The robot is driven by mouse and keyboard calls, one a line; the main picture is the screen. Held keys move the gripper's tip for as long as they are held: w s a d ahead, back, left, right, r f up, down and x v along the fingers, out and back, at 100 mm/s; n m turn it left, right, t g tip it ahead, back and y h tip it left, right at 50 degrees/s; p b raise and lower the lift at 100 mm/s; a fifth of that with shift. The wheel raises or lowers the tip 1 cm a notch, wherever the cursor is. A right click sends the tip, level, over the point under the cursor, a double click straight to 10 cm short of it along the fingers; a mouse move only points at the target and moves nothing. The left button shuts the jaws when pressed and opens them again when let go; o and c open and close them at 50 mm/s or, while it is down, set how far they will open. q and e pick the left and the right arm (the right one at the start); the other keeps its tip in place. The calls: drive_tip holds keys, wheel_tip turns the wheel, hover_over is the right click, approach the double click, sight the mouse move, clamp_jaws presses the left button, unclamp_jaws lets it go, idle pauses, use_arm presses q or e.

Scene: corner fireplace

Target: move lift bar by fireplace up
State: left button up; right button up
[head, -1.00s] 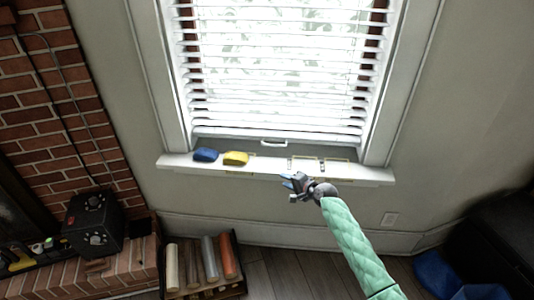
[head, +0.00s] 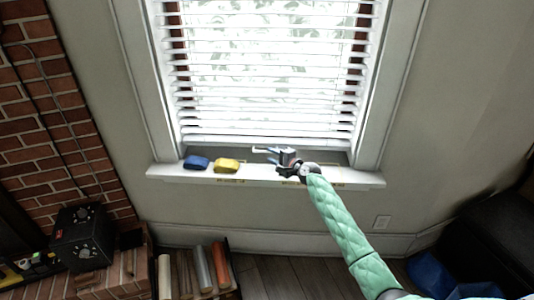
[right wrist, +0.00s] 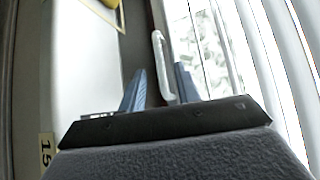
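The lift bar (head: 259,149) is a small white handle at the bottom of the white window blind (head: 262,80), above the sill. My right gripper (head: 273,155) is at the bar, over the back of the sill. In the right wrist view the white bar (right wrist: 159,55) runs between the two blue fingers of my right gripper (right wrist: 160,86). The fingers stand apart on either side of it, and the bar lies nearer the right finger. I cannot tell whether they touch. My left gripper is not in view.
The white sill (head: 200,174) carries a blue object (head: 196,162) and a yellow object (head: 227,165) left of the gripper. A brick fireplace (head: 50,120) with a black box (head: 82,238) is at left. A box of rolls (head: 200,270) stands below. A dark seat (head: 480,235) is at right.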

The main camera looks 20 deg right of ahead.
drive_tip(key=shift+x, duration=1.95)
drive_tip(key=shift+f, duration=0.1)
clamp_jaws()
